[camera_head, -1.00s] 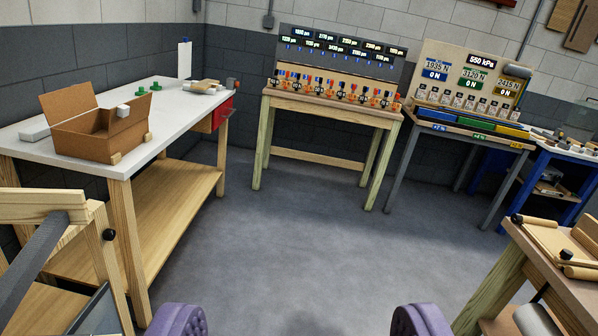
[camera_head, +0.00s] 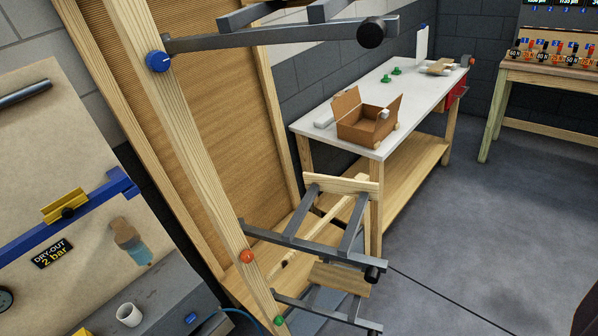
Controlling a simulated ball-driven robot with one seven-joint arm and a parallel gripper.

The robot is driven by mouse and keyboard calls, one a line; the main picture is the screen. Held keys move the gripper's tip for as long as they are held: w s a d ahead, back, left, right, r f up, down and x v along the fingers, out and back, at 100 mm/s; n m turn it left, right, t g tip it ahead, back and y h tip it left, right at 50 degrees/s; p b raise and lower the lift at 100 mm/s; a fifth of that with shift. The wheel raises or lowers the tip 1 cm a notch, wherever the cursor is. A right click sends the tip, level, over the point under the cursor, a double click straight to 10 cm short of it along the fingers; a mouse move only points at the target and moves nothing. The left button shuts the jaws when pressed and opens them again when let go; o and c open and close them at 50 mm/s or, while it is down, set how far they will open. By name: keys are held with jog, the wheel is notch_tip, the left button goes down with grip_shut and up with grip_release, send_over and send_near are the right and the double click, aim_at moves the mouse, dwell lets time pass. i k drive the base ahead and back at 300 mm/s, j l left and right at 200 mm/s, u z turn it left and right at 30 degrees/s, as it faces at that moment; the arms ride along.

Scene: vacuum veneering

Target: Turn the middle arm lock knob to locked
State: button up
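A wooden post (camera_head: 200,150) of a drying-rack-like frame carries three round knobs. The blue knob (camera_head: 159,61) is at the top, with a pale line on its face. The red knob (camera_head: 246,256) is the middle one, beside the middle grey arm (camera_head: 310,246); its setting is too small to tell. The green knob (camera_head: 279,320) is at the bottom, beside a lower arm (camera_head: 318,313). An upper grey arm (camera_head: 275,38) with a black end stretches right from near the blue knob. My gripper is not in view.
A beige panel with a blue rail (camera_head: 65,215) and a white mug (camera_head: 129,314) stand left of the post. A white-topped bench (camera_head: 335,115) with an open cardboard box (camera_head: 368,118) is behind right. Grey floor (camera_head: 480,220) at right is mostly clear.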

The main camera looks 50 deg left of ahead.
aim_at(247, 257)
jog(key=u, duration=1.1)
jog(key=k+j, duration=0.05)
